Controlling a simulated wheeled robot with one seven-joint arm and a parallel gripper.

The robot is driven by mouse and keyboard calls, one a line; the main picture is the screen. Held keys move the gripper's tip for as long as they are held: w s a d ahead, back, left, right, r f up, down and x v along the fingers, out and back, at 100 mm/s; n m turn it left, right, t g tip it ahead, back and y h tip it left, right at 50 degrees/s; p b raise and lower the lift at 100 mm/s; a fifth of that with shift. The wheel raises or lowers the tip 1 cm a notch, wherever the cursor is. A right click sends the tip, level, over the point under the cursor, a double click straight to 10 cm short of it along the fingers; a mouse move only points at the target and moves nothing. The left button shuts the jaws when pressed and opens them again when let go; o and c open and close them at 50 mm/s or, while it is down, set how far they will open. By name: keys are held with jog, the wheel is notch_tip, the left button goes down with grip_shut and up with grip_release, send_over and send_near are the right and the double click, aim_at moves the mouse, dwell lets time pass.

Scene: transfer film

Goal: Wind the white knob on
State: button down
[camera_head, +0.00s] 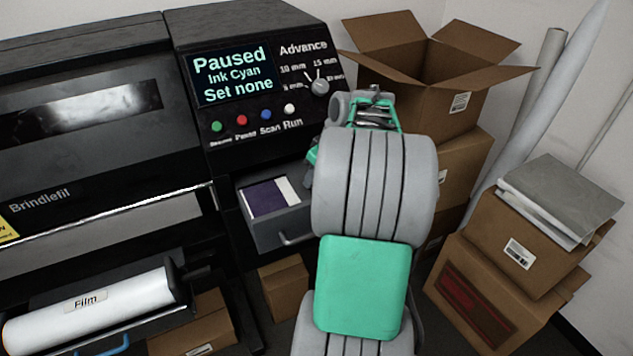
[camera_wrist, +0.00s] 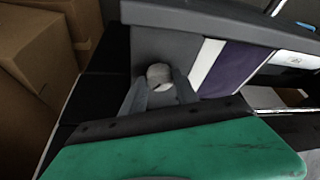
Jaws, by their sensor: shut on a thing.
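In the wrist view the white knob (camera_wrist: 158,74) is a small pale round end against a dark grey face. My gripper (camera_wrist: 159,92) is shut on it, one grey finger on each side. The fingers cover part of the knob and most of what lies behind it. In the head view my arm hides the knob and the fingertips. The machine's panel (camera_head: 237,133) carries a screen (camera_head: 232,73) reading "Paused", "Ink Cyan", "Set none". An Advance dial (camera_head: 320,88) and a row of coloured buttons also show there.
A grey drawer (camera_head: 285,228) holding a purple and white block (camera_head: 267,199) is left of my arm. A white film roll (camera_head: 92,307) lies at the lower left. Cardboard boxes (camera_head: 458,107) stand close on the right, with more boxes (camera_head: 523,240) farther right.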

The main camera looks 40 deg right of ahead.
jog(key=m+b, duration=0.1)
jog(key=m+h+b, duration=0.1)
jog(key=m, duration=0.1)
jog(key=m+h+b, duration=0.1)
jog(key=m, duration=0.1)
jog(key=shift+w+a+f, duration=0.1)
jog(key=shift+a+f, duration=0.05)
jog(key=shift+a, duration=0.1)
jog(key=shift+m+g+h+b, duration=0.35)
jog(key=shift+m+b, duration=0.2)
jog(key=shift+m, duration=0.65)
jog(key=shift+m+g+h+b, duration=0.25)
jog(key=shift+m+h+b, duration=0.25)
jog(key=shift+m, duration=0.7)
jog(key=c, duration=0.9)
grip_release()
jog(key=shift+c, duration=0.2)
jog(key=v, duration=0.8)
jog(key=shift+b, duration=0.45)
jog(key=shift+w+a, duration=0.1)
jog(key=shift+w, duration=0.05)
